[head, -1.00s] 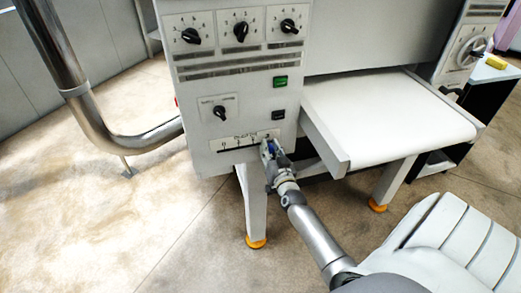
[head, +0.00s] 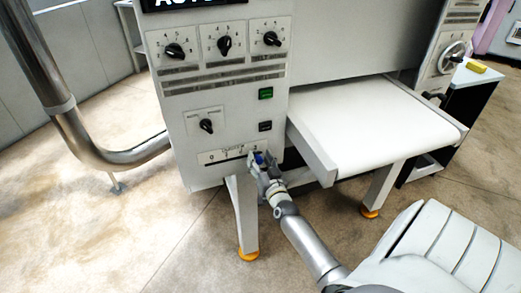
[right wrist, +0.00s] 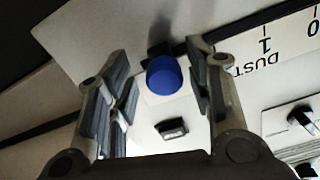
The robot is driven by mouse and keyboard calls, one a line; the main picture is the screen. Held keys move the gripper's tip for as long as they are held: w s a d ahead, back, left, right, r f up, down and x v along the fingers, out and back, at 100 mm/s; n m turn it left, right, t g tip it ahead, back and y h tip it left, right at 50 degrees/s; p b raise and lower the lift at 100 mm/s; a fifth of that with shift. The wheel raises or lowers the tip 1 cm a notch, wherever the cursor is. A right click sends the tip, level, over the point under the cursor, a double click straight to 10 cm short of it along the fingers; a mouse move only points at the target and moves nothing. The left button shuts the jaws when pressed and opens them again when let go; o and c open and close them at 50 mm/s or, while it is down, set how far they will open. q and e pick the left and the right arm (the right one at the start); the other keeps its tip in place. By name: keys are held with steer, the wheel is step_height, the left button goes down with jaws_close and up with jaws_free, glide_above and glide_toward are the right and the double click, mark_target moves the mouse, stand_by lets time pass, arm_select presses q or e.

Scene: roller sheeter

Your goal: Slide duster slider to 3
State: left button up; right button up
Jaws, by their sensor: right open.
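The duster slider's blue knob (right wrist: 163,75) stands between the open fingers of my right gripper (right wrist: 157,55) in the right wrist view, with a gap on both sides. In the head view the knob (head: 258,157) shows small at the right end of the scale plate (head: 214,157), beside my right gripper (head: 263,163). The plate also shows upside down in the right wrist view (right wrist: 283,42), with "DUST", 1 and 0 readable. A finger hides its higher numbers, so I cannot read the mark at the knob. My left gripper is out of view.
The control panel (head: 222,100) carries several black dials and a green button (head: 265,94). A white conveyor belt (head: 375,120) juts out right of my gripper. A machine leg (head: 243,215) stands below. Open floor (head: 120,225) lies to the left.

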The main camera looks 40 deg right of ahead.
steer(key=v, duration=1.1)
steer(key=shift+s, duration=0.4)
steer(key=s+a+f+n+g+y, duration=0.25)
steer(key=s+a+f, duration=0.2)
steer(key=f, duration=0.65)
steer(key=s+a+f+n+g+y, duration=0.1)
steer(key=s+a+f+g+y, duration=0.3)
steer(key=f, duration=0.6)
steer(key=s+a+f+n+g, duration=0.1)
steer(key=s+a+f+n, duration=0.15)
steer(key=a+f, duration=0.6)
steer(key=s+f+n+g, duration=0.1)
steer(key=s+f+g, duration=0.1)
steer(key=s+f, duration=0.3)
steer(key=s+a+f+n+g, duration=0.1)
steer(key=s+f+g, duration=0.2)
steer(key=s, duration=1)
steer(key=s+f+n+g, duration=0.1)
steer(key=s+f+g, duration=0.2)
steer(key=s+f, duration=0.5)
steer(key=shift+s+a, duration=0.35)
steer(key=shift+s, duration=0.15)
steer(key=shift+y, duration=0.25)
